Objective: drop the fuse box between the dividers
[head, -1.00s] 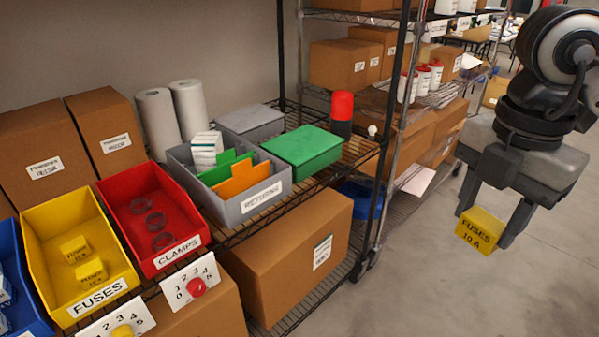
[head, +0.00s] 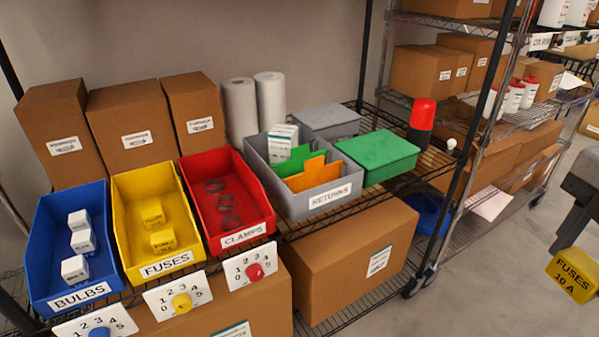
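A yellow fuse box (head: 574,274) labelled "FUSES 10 A" hangs between the fingers of my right gripper (head: 572,250) at the right edge, out over the floor. The gripper is partly cut off by the picture edge. The grey returns bin (head: 324,201) stands on the shelf at the middle, with green dividers (head: 300,157) and an orange divider (head: 307,176) in it. A white box (head: 283,142) stands in its back left part. My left gripper is not in view.
The red clamps bin (head: 243,234), yellow fuses bin (head: 163,265) and blue bulbs bin (head: 80,293) stand left of the returns bin. A green-lidded box (head: 378,155) and a red-topped cylinder (head: 422,115) stand to its right. A shelf post (head: 454,195) rises between bin and gripper.

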